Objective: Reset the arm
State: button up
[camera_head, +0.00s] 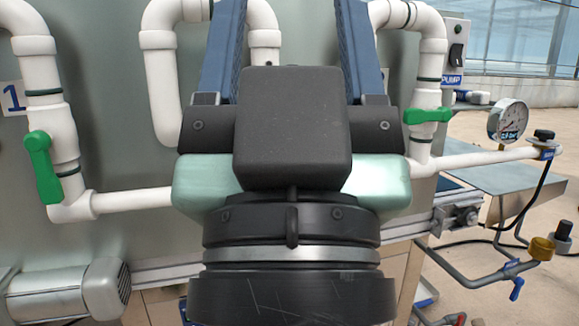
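My gripper (291,20) fills the middle of the head view, seen from behind. It has a black body, pale green side pieces and two blue fingers pointing up and away from the camera. The fingers stand wide apart, with only the wall and a white pipe showing between them. Their tips are cut off by the top edge of the picture. I see nothing held between the visible parts. The black wrist of my arm is below the gripper.
White pipes (163,85) run along a grey-green panel (110,50). Green valve handles are at left (42,167) and right (428,115). A pressure gauge (508,121), a switch box (456,45) and a metal table (505,177) are at right. A motor (68,293) is lower left.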

notch_tip(320, 180, up, 36)
jog(key=p, duration=3.4)
jog(key=shift+r+p, duration=0.15)
jog(key=shift+p, duration=0.2)
jog(key=shift+w+a, duration=0.1)
